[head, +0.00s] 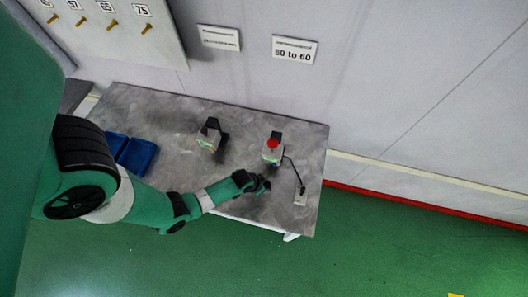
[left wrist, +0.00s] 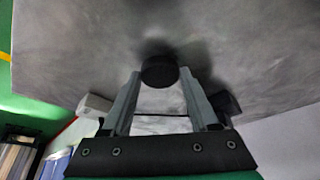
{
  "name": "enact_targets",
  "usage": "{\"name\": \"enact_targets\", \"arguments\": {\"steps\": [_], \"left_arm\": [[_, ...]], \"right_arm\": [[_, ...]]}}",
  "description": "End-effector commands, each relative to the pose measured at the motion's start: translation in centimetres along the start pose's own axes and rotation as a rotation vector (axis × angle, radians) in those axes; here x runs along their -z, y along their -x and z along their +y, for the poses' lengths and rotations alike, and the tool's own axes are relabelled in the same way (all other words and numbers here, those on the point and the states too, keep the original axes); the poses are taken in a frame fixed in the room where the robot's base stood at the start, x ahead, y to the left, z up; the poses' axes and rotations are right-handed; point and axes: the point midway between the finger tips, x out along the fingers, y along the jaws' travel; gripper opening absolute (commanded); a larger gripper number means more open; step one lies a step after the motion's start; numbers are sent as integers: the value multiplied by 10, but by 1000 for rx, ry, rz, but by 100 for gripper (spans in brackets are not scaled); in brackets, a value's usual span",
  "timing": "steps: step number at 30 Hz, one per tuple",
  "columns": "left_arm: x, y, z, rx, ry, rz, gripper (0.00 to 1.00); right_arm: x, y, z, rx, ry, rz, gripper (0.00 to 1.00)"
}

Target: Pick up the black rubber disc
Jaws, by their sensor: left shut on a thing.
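The black rubber disc (left wrist: 160,71) shows in the left wrist view, between the tips of my left gripper's two fingers. My left gripper (head: 263,185) is shut on it, over the front right part of the grey table (head: 240,203). A shadow lies on the grey surface beside the disc; I cannot tell whether the disc touches the table. In the head view the disc cannot be told apart from the dark gripper. My right gripper is not in view.
A device with a red button (head: 272,143) stands behind my left gripper. A black-framed device (head: 211,132) stands left of it, and blue bins (head: 137,155) at the left end. A small pale block (head: 300,197) with a thin dark rod or cable is close on the right.

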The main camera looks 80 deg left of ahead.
Motion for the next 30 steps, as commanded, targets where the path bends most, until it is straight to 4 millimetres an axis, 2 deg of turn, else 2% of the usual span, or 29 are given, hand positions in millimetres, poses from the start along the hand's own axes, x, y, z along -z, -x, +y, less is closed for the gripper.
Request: {"name": "enact_targets", "arguments": {"steps": [4, 9, 11, 12, 15, 18, 21, 30], "left_arm": [[11, 27, 0, 0, 0, 3, 7], [-6, 83, 12, -2, -5, 0, 7], [-11, 110, 16, -2, -6, -2, 7], [-24, 114, 20, -3, -9, -4, 7], [-47, 136, 29, -3, -12, -3, 7], [-62, 152, 36, -3, -13, -2, 7], [-70, 159, 39, -2, -9, -1, 7], [-77, 165, 41, 0, 0, 1, 7]], "right_arm": [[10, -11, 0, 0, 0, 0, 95], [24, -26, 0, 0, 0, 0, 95], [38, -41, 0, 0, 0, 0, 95], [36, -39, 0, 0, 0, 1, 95], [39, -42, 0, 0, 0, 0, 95], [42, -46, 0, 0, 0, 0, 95], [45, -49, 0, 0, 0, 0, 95], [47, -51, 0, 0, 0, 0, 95]]}}
